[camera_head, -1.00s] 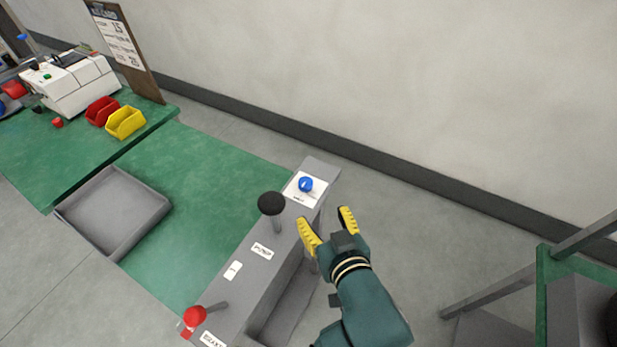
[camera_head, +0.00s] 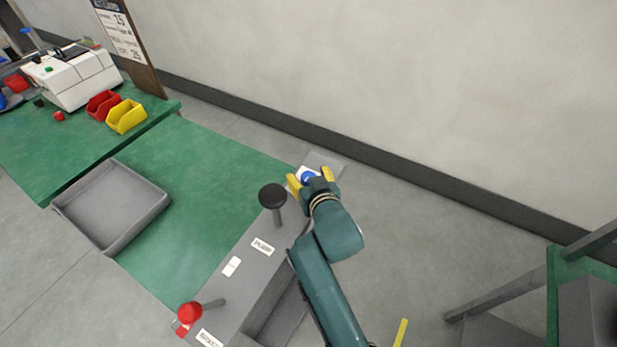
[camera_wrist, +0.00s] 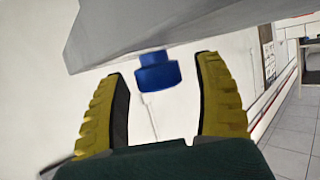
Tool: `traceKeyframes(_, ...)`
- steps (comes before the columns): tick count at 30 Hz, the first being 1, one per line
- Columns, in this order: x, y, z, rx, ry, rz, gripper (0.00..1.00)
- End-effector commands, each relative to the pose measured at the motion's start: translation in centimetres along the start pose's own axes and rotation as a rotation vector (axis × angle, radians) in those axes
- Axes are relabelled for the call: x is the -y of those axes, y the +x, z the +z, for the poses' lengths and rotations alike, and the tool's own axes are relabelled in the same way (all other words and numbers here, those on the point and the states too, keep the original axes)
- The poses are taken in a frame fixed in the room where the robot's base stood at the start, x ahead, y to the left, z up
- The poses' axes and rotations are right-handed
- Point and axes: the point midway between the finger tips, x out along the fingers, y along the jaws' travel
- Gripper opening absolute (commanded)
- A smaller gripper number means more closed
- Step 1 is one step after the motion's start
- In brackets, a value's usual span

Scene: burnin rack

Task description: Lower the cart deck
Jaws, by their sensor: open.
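The blue knob (camera_head: 308,178) sits on a white label plate at the far end of the grey cart console (camera_head: 233,290). My gripper (camera_head: 311,178) is at the knob, its yellow fingers open on either side of it. In the wrist view the blue knob (camera_wrist: 158,72) lies between the two spread fingertips (camera_wrist: 162,75), with a gap on each side. The green cart deck (camera_head: 195,180) lies left of the console. A black-topped lever (camera_head: 272,196) stands by the PUMP label, and a red-knobbed handle (camera_head: 190,313) is at the near end.
A green bench (camera_head: 60,150) at the left holds a white machine, a red bin (camera_head: 102,104) and a yellow bin (camera_head: 126,116). The wall runs behind the console. A green-framed stand (camera_head: 580,270) is at the right.

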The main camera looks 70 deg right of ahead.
Motion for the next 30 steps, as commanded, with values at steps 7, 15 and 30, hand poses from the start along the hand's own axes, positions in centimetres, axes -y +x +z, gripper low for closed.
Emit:
traceKeyframes(7,0.01,-0.02,-0.02,0.000,0.000,0.000,0.60)
traceKeyframes(15,0.02,-0.04,-0.01,0.000,-0.001,0.000,0.08)
traceKeyframes(30,-0.06,-0.17,-0.24,0.003,-0.017,-0.041,0.03)
